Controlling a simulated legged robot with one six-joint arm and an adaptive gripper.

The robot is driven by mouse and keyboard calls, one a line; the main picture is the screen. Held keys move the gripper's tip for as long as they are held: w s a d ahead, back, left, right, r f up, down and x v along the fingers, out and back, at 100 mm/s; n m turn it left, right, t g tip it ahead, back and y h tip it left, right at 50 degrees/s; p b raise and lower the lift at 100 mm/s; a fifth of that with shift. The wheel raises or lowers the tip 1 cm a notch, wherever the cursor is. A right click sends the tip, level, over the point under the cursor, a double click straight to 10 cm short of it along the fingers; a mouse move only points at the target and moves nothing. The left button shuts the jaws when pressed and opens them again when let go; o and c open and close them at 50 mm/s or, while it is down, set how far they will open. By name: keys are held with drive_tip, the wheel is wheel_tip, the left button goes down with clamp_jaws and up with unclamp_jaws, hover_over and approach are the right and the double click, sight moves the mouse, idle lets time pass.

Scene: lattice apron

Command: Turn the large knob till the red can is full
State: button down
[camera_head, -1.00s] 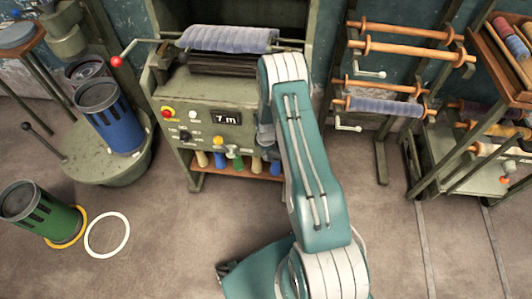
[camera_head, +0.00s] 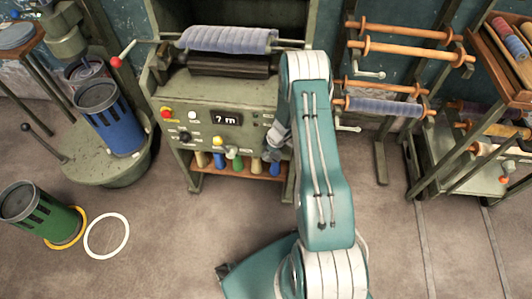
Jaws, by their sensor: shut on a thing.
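My gripper (camera_head: 275,141) is at the right side of the front panel of the green machine (camera_head: 215,92), partly covered by my own arm. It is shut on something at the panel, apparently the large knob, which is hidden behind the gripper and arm. No clearly red can shows. A can with a dark rim (camera_head: 85,70) stands under the column at the upper left, mostly behind the blue can (camera_head: 118,125). A green can (camera_head: 45,220) is on the floor at the lower left.
The panel has a small display (camera_head: 227,119), a red button (camera_head: 166,114) and a small black knob (camera_head: 184,137). A roller with a grey-blue sleeve (camera_head: 228,39) lies on top. Racks (camera_head: 405,90) stand at the right. The floor (camera_head: 160,250) in front is mostly clear.

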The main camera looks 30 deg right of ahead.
drive_tip(key=t+y, duration=0.1)
drive_tip(key=y, duration=0.1)
drive_tip(key=d+t+y, duration=0.1)
drive_tip(key=shift+s+r+t+y, duration=0.2)
drive_tip(key=shift+r+t+y, duration=0.05)
drive_tip(key=shift+t+y, duration=0.05)
drive_tip(key=t+y, duration=0.1)
drive_tip(key=y, duration=0.1)
drive_tip(key=t+y, duration=0.1)
drive_tip(key=shift+s+d+t+y, duration=0.3)
drive_tip(key=shift+d+y, duration=0.05)
drive_tip(key=shift+y, duration=0.05)
drive_tip(key=y, duration=0.1)
drive_tip(key=t+y, duration=0.2)
drive_tip(key=shift+s+d+y, duration=0.3)
drive_tip(key=shift+d+y, duration=0.05)
drive_tip(key=shift+y, duration=0.05)
drive_tip(key=t+y, duration=0.3)
drive_tip(key=shift+s+d+f+y, duration=0.2)
drive_tip(key=shift+d+f+y, duration=0.1)
drive_tip(key=shift+y, duration=0.1)
drive_tip(key=shift+r, duration=0.1)
drive_tip(key=shift+c, duration=1.9)
unclamp_jaws()
drive_tip(key=shift+d, duration=0.15)
